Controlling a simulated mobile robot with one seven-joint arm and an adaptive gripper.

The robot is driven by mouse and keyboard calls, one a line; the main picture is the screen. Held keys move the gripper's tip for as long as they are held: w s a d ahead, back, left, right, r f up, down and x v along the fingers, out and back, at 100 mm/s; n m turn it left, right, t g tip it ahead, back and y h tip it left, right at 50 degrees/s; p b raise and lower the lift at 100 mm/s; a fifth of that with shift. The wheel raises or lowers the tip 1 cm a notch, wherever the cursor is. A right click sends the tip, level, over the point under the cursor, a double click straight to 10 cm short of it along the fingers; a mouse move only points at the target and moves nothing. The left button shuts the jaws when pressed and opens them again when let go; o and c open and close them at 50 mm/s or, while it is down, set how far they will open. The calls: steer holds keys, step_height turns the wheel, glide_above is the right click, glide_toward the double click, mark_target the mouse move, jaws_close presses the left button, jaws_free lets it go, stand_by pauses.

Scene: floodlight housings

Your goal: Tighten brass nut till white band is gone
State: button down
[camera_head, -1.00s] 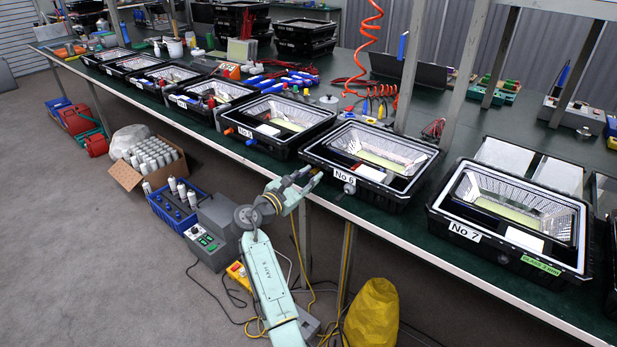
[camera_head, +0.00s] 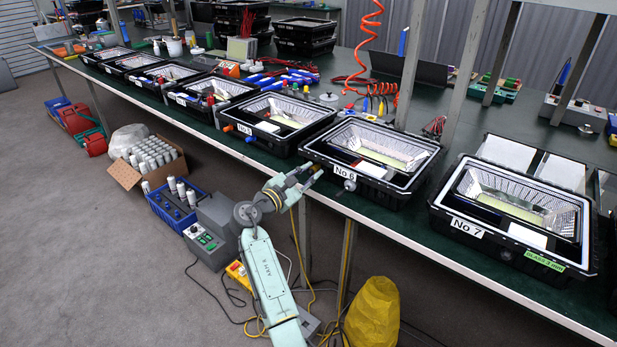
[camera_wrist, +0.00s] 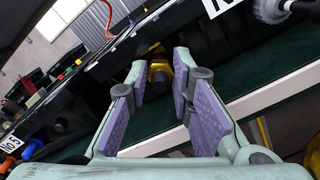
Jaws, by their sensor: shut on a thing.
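In the wrist view the brass nut (camera_wrist: 159,74) is a yellow ring with a dark centre, between the far ends of my gripper's fingers (camera_wrist: 161,64). The fingers have purple pads and are shut on the nut. No white band can be made out at the nut. In the head view my gripper (camera_head: 303,184) is at the bench's front edge, by the left front corner of the black floodlight housing marked No 6 (camera_head: 350,172).
Housing No 5 (camera_head: 245,129) stands to the left and housing No 7 (camera_head: 467,227) to the right on the green bench. A grey gland (camera_head: 349,186) sticks out of the front of No 6. A yellow bag (camera_head: 373,315) stands on the floor below.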

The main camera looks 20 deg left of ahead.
steer(key=m+b, duration=0.6)
steer(key=m, duration=0.1)
steer(key=shift+d+f, duration=0.1)
steer(key=shift+f, duration=0.25)
steer(key=m+b, duration=0.4)
steer(key=shift+f+m+b, duration=0.15)
steer(key=shift+m+b, duration=0.15)
steer(key=shift+m, duration=0.1)
steer(key=m+b, duration=0.3)
steer(key=shift+m, duration=0.3)
steer(key=m+b, duration=0.3)
steer(key=b, duration=0.1)
steer(key=shift+f+m, duration=0.1)
steer(key=shift+m, duration=0.3)
steer(key=m+b, duration=0.3)
steer(key=shift+m, duration=0.3)
steer(key=m+b, duration=0.3)
steer(key=m, duration=0.1)
steer(key=shift+a, duration=0.2)
steer(key=shift+m+b, duration=0.7)
steer(key=shift+m, duration=0.3)
